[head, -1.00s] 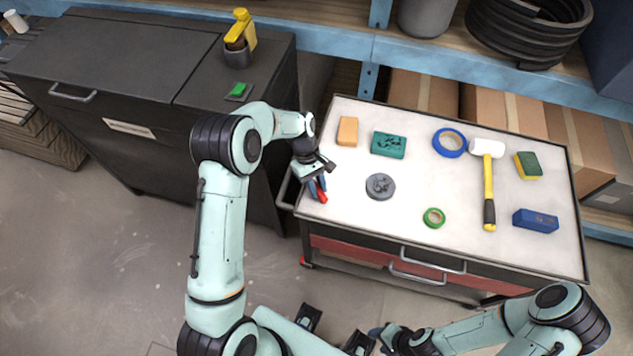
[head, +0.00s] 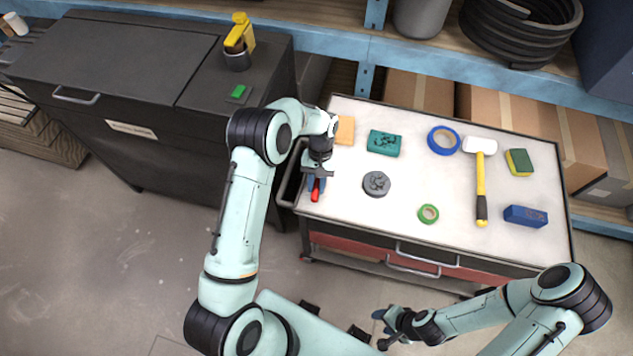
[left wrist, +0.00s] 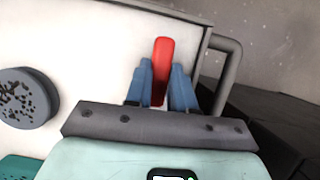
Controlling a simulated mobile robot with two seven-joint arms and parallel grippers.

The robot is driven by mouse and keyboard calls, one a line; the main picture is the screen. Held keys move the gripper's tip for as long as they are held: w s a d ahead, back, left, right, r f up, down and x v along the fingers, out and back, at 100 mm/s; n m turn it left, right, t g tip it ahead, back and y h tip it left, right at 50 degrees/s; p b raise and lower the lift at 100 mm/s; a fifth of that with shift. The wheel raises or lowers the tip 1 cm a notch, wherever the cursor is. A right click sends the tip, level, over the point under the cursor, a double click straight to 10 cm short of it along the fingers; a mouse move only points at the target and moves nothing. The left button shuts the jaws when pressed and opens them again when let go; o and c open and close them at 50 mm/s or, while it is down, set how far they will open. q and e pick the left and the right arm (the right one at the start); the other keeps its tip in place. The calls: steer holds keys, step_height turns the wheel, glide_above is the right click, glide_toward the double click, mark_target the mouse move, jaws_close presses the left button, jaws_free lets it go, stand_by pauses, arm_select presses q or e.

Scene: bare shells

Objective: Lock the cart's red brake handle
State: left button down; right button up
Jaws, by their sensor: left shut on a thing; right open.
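The cart (head: 345,215) has a pale top and dark sides. Its red brake handle (head: 315,190) is at the top's left front corner. My left gripper (head: 316,184) comes down over this corner, shut on the handle. In the left wrist view the red handle (left wrist: 161,62) stands between the blue fingers of my left gripper (left wrist: 163,88), its end showing past the tips. The handle's base is hidden by the gripper. My right gripper (head: 383,328) is open and empty, low in front of the cart.
On the cart top are an orange block (head: 345,130), a green box (head: 384,143), a grey disc (head: 376,184), tape rolls, a mallet (head: 481,185), a sponge and a blue block. A dark cabinet (head: 150,70) stands left; shelving runs behind. A push bar (left wrist: 232,60) is beside the handle.

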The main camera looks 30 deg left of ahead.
arm_select(q)
steer(key=shift+m, duration=0.4)
arm_select(e)
steer(key=shift+w+r, duration=0.1)
arm_select(q)
steer(key=c, duration=1)
jaws_free()
steer(key=shift+o, duration=0.2)
steer(key=shift+r, duration=0.1)
steer(key=p+v, duration=0.1)
steer(key=v, duration=1.2)
steer(key=shift+r+p, duration=0.15)
steer(key=shift+p, duration=0.25)
arm_select(e)
steer(key=shift+w+r, duration=1)
steer(key=shift+r, duration=0.1)
arm_select(q)
steer(key=shift+d, duration=0.1)
